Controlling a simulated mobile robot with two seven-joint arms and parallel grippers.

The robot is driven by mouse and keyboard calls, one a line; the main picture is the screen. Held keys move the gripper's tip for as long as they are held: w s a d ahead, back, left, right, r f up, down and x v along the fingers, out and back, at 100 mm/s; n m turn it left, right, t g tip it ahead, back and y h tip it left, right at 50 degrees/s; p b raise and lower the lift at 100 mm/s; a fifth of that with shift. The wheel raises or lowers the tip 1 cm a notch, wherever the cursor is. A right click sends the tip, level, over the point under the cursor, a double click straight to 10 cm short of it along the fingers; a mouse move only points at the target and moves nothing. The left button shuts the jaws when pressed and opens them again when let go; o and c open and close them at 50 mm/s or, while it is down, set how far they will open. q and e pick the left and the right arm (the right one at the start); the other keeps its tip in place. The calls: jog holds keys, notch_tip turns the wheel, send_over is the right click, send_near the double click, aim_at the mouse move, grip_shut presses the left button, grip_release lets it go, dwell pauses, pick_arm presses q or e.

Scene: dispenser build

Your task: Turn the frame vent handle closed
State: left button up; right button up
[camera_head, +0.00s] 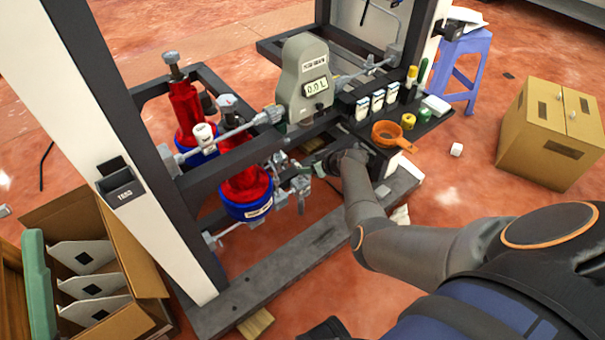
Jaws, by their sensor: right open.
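The dispenser frame (285,270) has dark beams and white posts. My right arm reaches in from the lower right, and its gripper (318,167) is at the pipework under the grey meter (305,80). The jaws are open, small and dark against the frame. A small grey-green lever-like part (300,184) on the pipe fittings is just left of the jaws; it may be the vent handle, but I cannot tell for certain. I cannot tell whether the jaws touch it or are around it.
Two red cylinders with blue bases (246,190) stand left of the gripper. A cardboard box (550,135) and blue stool (462,62) stand right. An open box (145,285) is lower left.

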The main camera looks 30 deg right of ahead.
jog(key=b+x, duration=0.3)
jog(key=x, duration=0.1)
jog(key=shift+w+f+b, duration=0.2)
jog(key=shift+f+b, duration=0.15)
jog(key=shift+f, duration=0.05)
pick_arm(q)
notch_tip(320, 180, down, 6)
jog(key=shift+w+d+f+g+b, duration=0.2)
jog(key=shift+d+g+b, duration=0.1)
jog(key=shift+d+b, duration=0.15)
pick_arm(e)
jog(key=shift+w+f, duration=0.2)
jog(key=shift+w, duration=0.25)
pick_arm(q)
jog(key=shift+a+r, duration=0.1)
pick_arm(e)
jog(key=shift+c, duration=0.2)
grip_shut()
